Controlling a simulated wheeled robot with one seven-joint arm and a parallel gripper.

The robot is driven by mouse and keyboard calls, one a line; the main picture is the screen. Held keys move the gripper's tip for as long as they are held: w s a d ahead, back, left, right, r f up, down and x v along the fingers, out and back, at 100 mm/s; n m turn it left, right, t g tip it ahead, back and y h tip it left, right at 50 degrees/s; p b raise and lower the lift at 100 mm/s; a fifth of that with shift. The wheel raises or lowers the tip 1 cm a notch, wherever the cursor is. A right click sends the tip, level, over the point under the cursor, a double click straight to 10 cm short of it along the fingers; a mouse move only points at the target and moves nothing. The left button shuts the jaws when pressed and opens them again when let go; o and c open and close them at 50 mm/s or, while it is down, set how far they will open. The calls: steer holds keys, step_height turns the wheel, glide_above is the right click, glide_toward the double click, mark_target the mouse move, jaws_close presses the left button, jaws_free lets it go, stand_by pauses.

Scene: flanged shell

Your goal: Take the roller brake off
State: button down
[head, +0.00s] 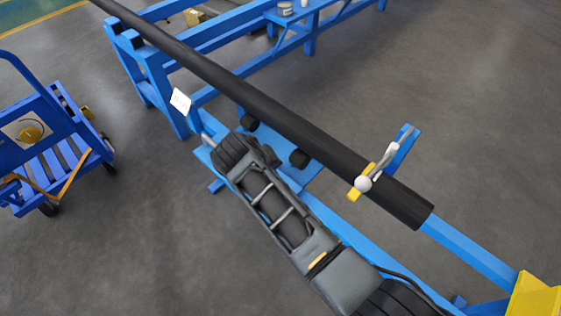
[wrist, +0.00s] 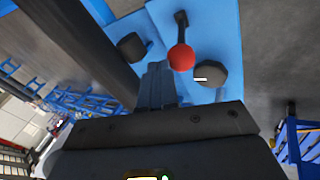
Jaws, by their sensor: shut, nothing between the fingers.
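A lever with a red ball knob (wrist: 181,57) on a dark rod, which looks like the roller brake, stands on a blue plate (wrist: 220,35) in the wrist view. Its rod runs up the picture from the knob. My gripper (wrist: 156,68) is shut and empty, its fingertips just left of the knob; I cannot tell whether they touch. In the head view my arm covers the lever, and my fingers are not clearly visible. Two black rollers, one (wrist: 131,46) left of the lever and one (wrist: 210,75) right of it, sit on the plate.
A long black pipe (head: 270,112) lies along the blue stand close to my arm. A white-knobbed lever (head: 363,184) with a yellow bar stands by its near end. A blue cart (head: 60,140) stands at left. Floor between cart and stand is clear.

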steer(key=shift+t+h, duration=0.8)
steer(key=shift+t, duration=0.1)
steer(key=shift+s+a+f+b, duration=0.35)
steer(key=shift+s+a+f, duration=0.15)
steer(key=shift+s+a, duration=0.4)
steer(key=shift+s+a+f+b, duration=0.35)
steer(key=shift+s+a+f, duration=0.15)
steer(key=shift+s+a, duration=0.35)
